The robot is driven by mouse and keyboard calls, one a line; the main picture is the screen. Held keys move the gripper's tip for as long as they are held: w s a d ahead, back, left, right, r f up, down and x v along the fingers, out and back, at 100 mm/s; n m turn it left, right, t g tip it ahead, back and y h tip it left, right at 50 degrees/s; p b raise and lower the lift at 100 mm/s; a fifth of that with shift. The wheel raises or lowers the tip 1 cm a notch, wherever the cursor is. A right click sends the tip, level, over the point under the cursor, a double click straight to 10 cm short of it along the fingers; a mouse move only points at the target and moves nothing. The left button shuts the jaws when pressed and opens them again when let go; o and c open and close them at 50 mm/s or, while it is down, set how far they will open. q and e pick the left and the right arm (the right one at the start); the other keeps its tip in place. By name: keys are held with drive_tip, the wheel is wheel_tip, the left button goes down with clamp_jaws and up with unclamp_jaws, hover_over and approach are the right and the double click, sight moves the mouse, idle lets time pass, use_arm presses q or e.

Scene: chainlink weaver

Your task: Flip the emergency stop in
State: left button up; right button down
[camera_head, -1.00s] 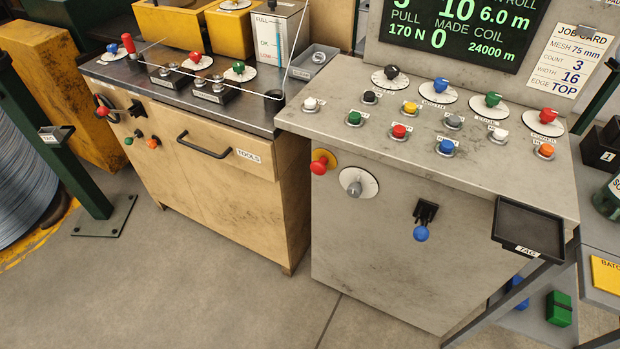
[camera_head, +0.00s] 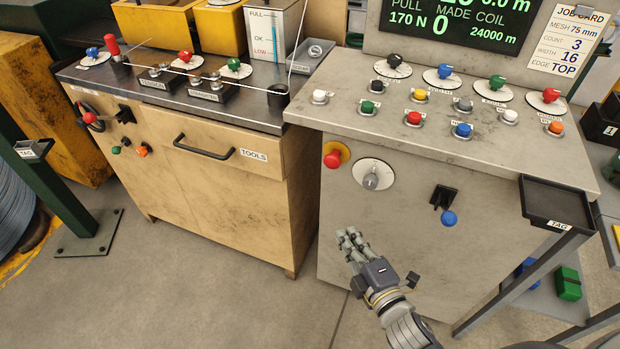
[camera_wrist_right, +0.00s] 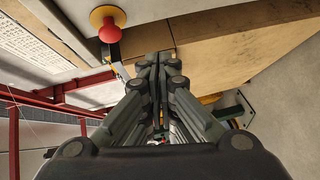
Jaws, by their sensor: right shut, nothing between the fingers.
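The emergency stop is a red mushroom button (camera_head: 333,160) on a yellow disc, on the front face of the grey console at its upper left. It also shows at the top of the right wrist view (camera_wrist_right: 109,31), with its yellow disc behind it. My right gripper (camera_head: 349,236) is shut and empty, in front of the console's front face, below the red button and apart from it. In the right wrist view its fingers (camera_wrist_right: 159,62) lie close together and point ahead, to the right of the button. My left gripper is not in view.
A grey dial (camera_head: 371,181) sits just right of the stop, and a blue-knobbed lever (camera_head: 448,217) farther right. A black tray (camera_head: 556,205) juts out at the console's right. The wooden tool bench (camera_head: 220,190) stands left. The floor in front is clear.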

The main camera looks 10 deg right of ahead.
sight(333, 160)
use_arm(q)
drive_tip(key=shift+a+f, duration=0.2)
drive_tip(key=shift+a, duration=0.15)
use_arm(e)
wheel_tip(333, 160, up, 7)
drive_tip(key=a+n+t+y, duration=0.1)
drive_tip(key=n, duration=0.1)
drive_tip(key=shift+a+f, duration=0.15)
drive_tip(key=shift+a, duration=0.25)
drive_tip(key=shift+w, duration=0.1)
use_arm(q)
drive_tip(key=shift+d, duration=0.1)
use_arm(e)
drive_tip(key=shift+w, duration=0.1)
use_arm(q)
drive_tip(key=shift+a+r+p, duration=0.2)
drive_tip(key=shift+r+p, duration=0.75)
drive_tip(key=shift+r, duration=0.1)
use_arm(e)
drive_tip(key=d+x, duration=0.2)
drive_tip(key=x, duration=1)
drive_tip(key=shift+w+d, duration=0.35)
drive_tip(key=shift+w, duration=0.3)
